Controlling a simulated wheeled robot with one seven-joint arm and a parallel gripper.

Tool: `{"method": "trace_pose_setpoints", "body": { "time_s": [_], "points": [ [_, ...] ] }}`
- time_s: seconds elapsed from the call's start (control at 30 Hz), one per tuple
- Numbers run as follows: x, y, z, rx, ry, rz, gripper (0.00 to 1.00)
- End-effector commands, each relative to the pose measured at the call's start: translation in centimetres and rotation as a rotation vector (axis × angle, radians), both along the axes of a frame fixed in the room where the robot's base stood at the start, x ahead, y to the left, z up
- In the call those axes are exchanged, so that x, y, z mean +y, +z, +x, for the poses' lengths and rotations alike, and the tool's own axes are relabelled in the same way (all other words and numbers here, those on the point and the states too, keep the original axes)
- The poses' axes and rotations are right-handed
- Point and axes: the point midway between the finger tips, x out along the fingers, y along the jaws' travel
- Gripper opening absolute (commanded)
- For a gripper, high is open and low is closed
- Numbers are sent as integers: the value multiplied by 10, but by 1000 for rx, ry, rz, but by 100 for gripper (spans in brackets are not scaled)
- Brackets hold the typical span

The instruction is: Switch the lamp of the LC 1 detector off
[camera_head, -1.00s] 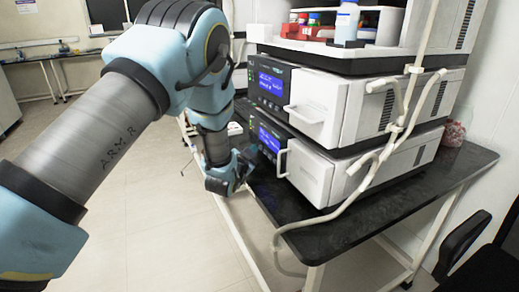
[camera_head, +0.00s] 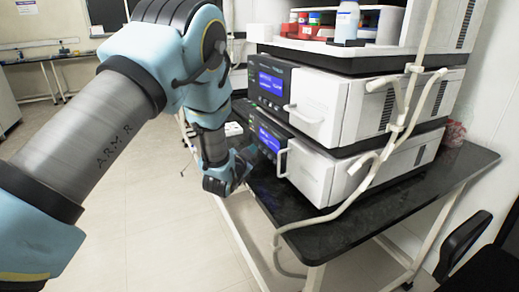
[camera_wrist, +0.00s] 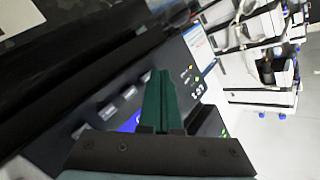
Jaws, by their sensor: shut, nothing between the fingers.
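Two white modules with dark front panels and lit blue displays are stacked on the bench: an upper one (camera_head: 310,100) and a lower one (camera_head: 310,178). I cannot read which is the LC 1 detector. My gripper (camera_head: 245,160) is beside the left front of the lower module's panel (camera_head: 268,142). Whether the fingertips touch the panel cannot be told.
A tray with bottles (camera_head: 345,25) tops the stack. Pale tubing (camera_head: 385,150) hangs down the stack's right side. The black bench top (camera_head: 330,235) is bare in front. A black chair (camera_head: 470,260) stands at lower right. Floor at left is open.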

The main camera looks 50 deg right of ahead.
Motion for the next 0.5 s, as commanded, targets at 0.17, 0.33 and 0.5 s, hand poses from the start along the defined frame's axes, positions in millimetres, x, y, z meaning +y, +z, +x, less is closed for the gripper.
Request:
{"method": "trace_pose_setpoints", "body": {
  "time_s": [0.17,0.33,0.5],
  "points": [
    [6,-1,2,1,0,1,0],
    [6,0,2,1,0,1,0],
    [10,-1,5,0,2,3,0]
  ]
}}
